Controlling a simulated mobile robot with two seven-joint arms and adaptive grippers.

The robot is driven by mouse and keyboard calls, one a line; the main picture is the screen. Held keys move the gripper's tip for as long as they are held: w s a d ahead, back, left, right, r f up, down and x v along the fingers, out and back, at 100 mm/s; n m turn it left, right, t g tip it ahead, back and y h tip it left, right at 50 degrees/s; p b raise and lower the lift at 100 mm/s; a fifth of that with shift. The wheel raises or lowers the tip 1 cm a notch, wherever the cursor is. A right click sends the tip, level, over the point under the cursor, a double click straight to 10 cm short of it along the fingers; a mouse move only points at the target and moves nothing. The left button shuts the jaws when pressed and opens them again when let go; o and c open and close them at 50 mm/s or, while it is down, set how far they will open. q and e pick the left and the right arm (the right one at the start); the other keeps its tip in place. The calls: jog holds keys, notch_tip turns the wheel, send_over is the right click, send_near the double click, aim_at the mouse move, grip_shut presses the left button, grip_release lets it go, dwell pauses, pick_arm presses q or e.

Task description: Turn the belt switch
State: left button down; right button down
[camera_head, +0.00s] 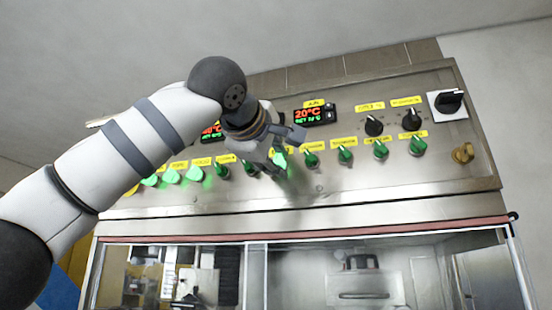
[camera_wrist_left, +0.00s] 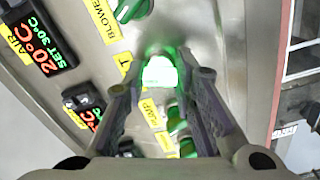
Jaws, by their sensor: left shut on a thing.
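My left gripper (camera_head: 275,160) is at the row of green switches on the steel control panel (camera_head: 420,185). It is shut on a glowing green switch (camera_head: 280,159). In the left wrist view the glowing switch (camera_wrist_left: 160,73) sits between the two fingertips. A yellow label beside it is mostly covered by a finger, so I cannot read whether it is the belt switch. The label of the neighbouring switch (camera_wrist_left: 132,8) reads as blower. My right gripper is not in view.
Several green knobs run right of the gripper, such as one (camera_head: 381,149). Lit green buttons (camera_head: 172,177) are to its left. A temperature display (camera_head: 314,115), black knobs (camera_head: 373,125) and a black rotary switch (camera_head: 449,101) are above. A glazed front (camera_head: 350,270) lies below.

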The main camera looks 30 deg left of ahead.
pick_arm(q)
jog(key=shift+m, duration=1.1)
jog(key=c, duration=1.3)
grip_release()
jog(key=v, duration=1.2)
jog(key=shift+f, duration=0.1)
